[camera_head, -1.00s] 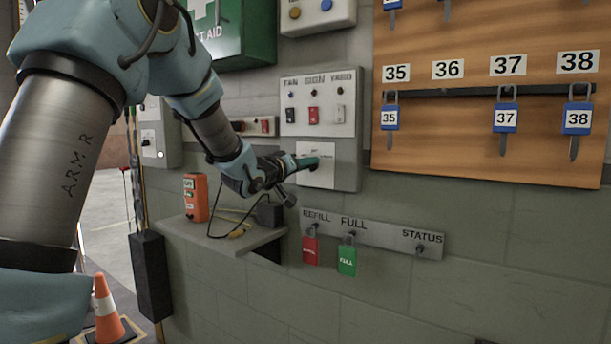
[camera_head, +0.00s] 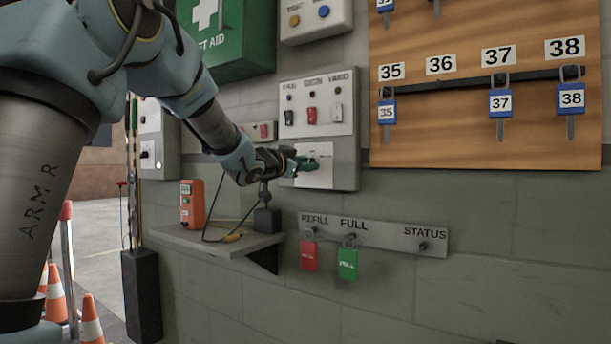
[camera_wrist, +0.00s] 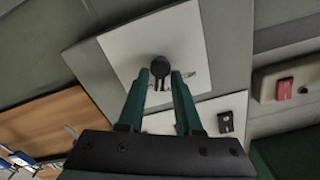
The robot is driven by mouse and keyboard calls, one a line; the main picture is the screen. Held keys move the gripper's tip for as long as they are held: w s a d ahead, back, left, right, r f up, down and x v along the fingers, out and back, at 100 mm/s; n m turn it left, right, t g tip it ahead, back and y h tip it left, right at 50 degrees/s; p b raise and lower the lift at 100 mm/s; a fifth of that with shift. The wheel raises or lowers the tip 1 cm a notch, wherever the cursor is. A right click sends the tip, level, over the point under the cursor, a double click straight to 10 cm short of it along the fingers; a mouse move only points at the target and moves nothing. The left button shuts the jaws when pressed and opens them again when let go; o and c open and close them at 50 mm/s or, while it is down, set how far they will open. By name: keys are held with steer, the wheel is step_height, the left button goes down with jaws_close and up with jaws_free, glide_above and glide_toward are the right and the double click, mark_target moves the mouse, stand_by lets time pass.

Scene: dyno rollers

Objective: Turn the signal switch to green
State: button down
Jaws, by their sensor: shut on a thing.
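The signal switch is a dark round knob (camera_wrist: 160,66) on a white plate (camera_wrist: 190,50) in the wrist view. The plate also shows low on the grey panel in the head view (camera_head: 318,179). My gripper (camera_wrist: 160,75) has its two green fingers on either side of the knob and is shut on it. In the head view my gripper (camera_head: 308,163) is at the plate and hides most of the switch. The printing on the plate is too small to read, and I cannot tell which way the knob points.
Fan, sign and yard switches (camera_head: 312,116) sit just above. A small shelf (camera_head: 215,240) with an orange device (camera_head: 192,204) is below left. A tag rail (camera_head: 385,236) hangs below, and a key board (camera_head: 480,140) is at right.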

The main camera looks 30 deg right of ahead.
steer(key=m+b, duration=0.1)
steer(key=m, duration=0.1)
steer(key=m+b, duration=0.2)
steer(key=m, duration=0.1)
steer(key=shift+s+f, duration=0.1)
steer(key=shift+f, duration=0.1)
steer(key=shift+b, duration=0.35)
steer(key=c, duration=0.9)
jaws_free()
steer(key=b+v, duration=0.1)
steer(key=v, duration=0.9)
steer(key=shift+s+a+r, duration=0.1)
steer(key=shift+s+a, duration=0.1)
steer(key=shift+a, duration=0.15)
